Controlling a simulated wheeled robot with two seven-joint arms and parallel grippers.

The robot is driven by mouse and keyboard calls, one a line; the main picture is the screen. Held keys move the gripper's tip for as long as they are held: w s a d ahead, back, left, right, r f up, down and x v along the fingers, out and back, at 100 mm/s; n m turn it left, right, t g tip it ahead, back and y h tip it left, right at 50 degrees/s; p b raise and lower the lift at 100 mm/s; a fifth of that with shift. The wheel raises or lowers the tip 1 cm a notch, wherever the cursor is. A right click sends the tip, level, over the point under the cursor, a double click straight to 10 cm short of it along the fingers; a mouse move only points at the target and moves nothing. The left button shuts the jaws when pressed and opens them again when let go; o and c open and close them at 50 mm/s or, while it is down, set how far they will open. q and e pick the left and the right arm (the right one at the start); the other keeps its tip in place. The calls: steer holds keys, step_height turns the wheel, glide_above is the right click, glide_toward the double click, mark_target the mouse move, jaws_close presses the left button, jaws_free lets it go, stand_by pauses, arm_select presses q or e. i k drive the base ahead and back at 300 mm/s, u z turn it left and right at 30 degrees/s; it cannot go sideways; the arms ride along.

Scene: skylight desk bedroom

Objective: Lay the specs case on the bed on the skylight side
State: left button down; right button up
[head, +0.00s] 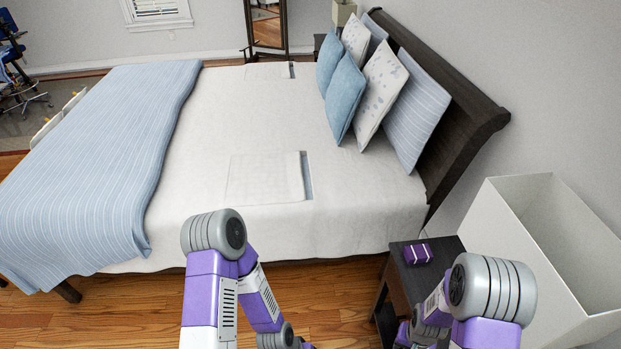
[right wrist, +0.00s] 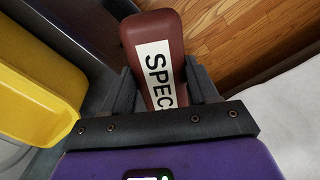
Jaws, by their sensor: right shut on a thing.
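The specs case (right wrist: 155,60) is dark red with a white label reading "SPEC". In the right wrist view, my right gripper (right wrist: 163,92) is shut on it, with one dark finger along each side. Its near end is hidden by the gripper. In the head view the case and right gripper cannot be made out; only my right arm shows at the lower right. The bed (head: 270,110) fills the middle of the head view, with a white sheet and a blue striped blanket. My left gripper is out of view. No skylight is visible.
A dark nightstand (head: 397,292) stands between the bed and a large white open bin (head: 545,235). Pillows (head: 385,90) lean at the headboard. A yellow object (right wrist: 40,95) is left of the case. The bed's middle is mostly clear.

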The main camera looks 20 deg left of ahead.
mark_target(191, 195)
steer(key=k, duration=0.6)
steer(key=u, duration=0.75)
steer(key=i, duration=1.25)
steer(key=u, duration=1.05)
steer(key=i, duration=1.4)
steer(key=u, duration=0.1)
